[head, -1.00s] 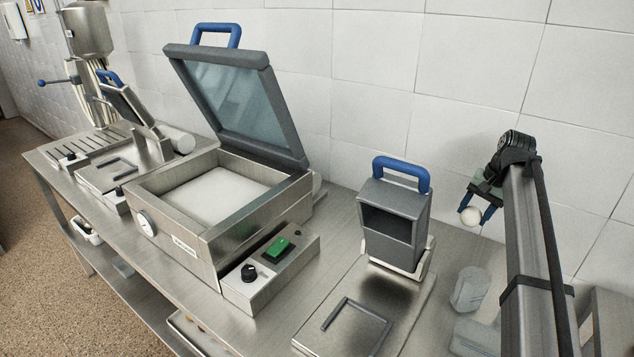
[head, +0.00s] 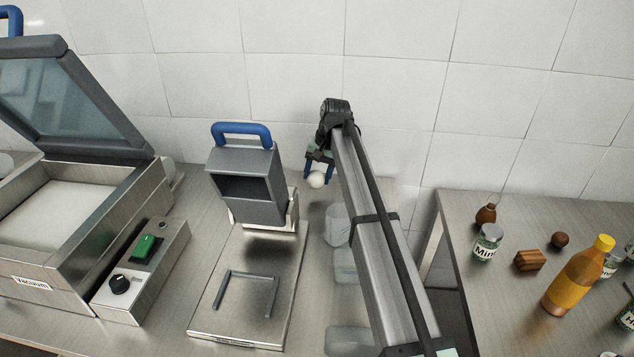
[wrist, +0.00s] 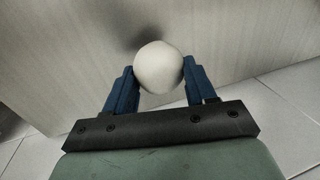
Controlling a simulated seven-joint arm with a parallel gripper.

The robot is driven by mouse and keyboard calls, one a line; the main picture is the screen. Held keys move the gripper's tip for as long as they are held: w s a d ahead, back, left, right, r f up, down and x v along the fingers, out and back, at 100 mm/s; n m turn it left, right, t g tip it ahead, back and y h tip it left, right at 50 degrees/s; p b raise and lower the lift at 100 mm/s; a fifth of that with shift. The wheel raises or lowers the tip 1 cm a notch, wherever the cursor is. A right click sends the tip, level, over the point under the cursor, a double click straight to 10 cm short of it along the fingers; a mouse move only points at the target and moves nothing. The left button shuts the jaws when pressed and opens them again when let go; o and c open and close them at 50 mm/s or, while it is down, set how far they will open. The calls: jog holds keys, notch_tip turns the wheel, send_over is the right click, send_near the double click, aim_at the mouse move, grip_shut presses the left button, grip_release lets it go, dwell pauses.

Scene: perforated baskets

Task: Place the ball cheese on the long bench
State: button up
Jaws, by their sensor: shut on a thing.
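The ball cheese is a small off-white ball (head: 317,180), held up in the air near the back wall in the head view. My gripper (head: 318,172) is shut on it. In the wrist view the ball cheese (wrist: 158,68) sits between the two blue fingers of my gripper (wrist: 157,82). A metal bench (head: 180,240) carrying several machines runs along the wall below and left of my gripper. A dark shadow falls on the metal surface behind the ball in the wrist view.
A grey machine with a blue handle (head: 245,180) stands just left of my gripper. A vacuum machine (head: 50,240) with a raised lid is further left. A separate table (head: 470,290) at right holds a bottle (head: 578,278), a jar (head: 488,243) and other items.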

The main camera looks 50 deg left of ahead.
aim_at(318, 182)
jog(key=shift+w+d+x, duration=0.1)
jog(key=shift+x, duration=0.7)
jog(key=shift+w+d+x, duration=0.15)
jog(key=shift+x, duration=0.6)
jog(key=shift+f, duration=0.25)
jog(key=o, duration=1.1)
jog(key=shift+c, duration=0.2)
jog(key=shift+r, duration=0.1)
jog(key=v, duration=1.2)
